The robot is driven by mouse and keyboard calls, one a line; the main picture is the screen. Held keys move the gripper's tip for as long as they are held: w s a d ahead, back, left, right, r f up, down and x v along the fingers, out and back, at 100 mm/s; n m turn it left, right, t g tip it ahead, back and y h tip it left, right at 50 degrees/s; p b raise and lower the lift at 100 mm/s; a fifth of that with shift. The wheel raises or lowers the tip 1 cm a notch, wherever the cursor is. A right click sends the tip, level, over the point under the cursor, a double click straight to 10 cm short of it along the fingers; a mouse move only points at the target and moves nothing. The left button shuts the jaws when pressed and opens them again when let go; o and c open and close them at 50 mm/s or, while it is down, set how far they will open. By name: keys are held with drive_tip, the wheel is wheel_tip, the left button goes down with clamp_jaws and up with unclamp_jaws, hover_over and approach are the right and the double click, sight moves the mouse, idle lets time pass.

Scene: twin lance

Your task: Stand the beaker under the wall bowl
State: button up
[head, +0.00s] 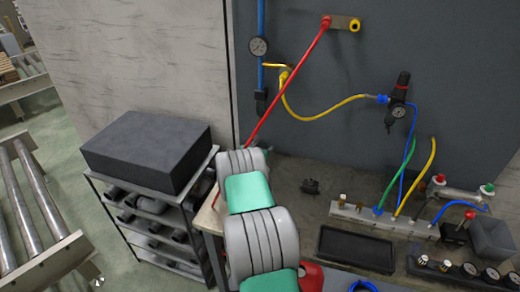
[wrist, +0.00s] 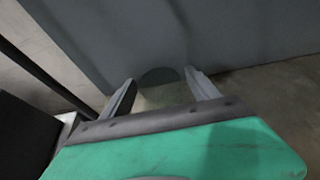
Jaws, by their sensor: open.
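My gripper (wrist: 163,88) shows in the wrist view with its two grey fingers spread apart. A clear, faintly tinted round shape (wrist: 161,77), which looks like the beaker, shows between and just beyond the fingertips. I cannot tell whether the fingers touch it. In the head view my arm runs down the middle and its gripper end is not visible, nor can I make out the beaker. A black filter unit with a gauge and a dark lower bowl (head: 392,118) hangs on the grey wall at the upper right; it may be the wall bowl.
The bench (head: 300,202) below the wall carries a black tray (head: 356,248), a valve manifold (head: 380,218) and a grey bin (head: 493,238). Red, yellow, blue and green hoses cross the wall area. A shelf cart with a dark box (head: 147,150) stands left of my arm.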

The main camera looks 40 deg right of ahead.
drive_tip(key=b+v, duration=0.2)
drive_tip(key=v, duration=1)
drive_tip(key=shift+s+r, duration=0.1)
drive_tip(key=s+a+r+m+y, duration=0.1)
drive_tip(key=a+r+m+y, duration=0.2)
drive_tip(key=a+r+m, duration=0.5)
drive_tip(key=s+a+r+m+y, duration=0.1)
drive_tip(key=a+r+m+y, duration=0.2)
drive_tip(key=a, duration=1)
drive_tip(key=s+a+r+m+g+y, duration=0.1)
drive_tip(key=s+a+m+y, duration=0.5)
drive_tip(key=s+a+m, duration=0.6)
drive_tip(key=s+a, duration=0.6)
drive_tip(key=a, duration=0.2)
drive_tip(key=shift+s+a+r+g, duration=0.3)
drive_tip(key=shift+a+r, duration=0.05)
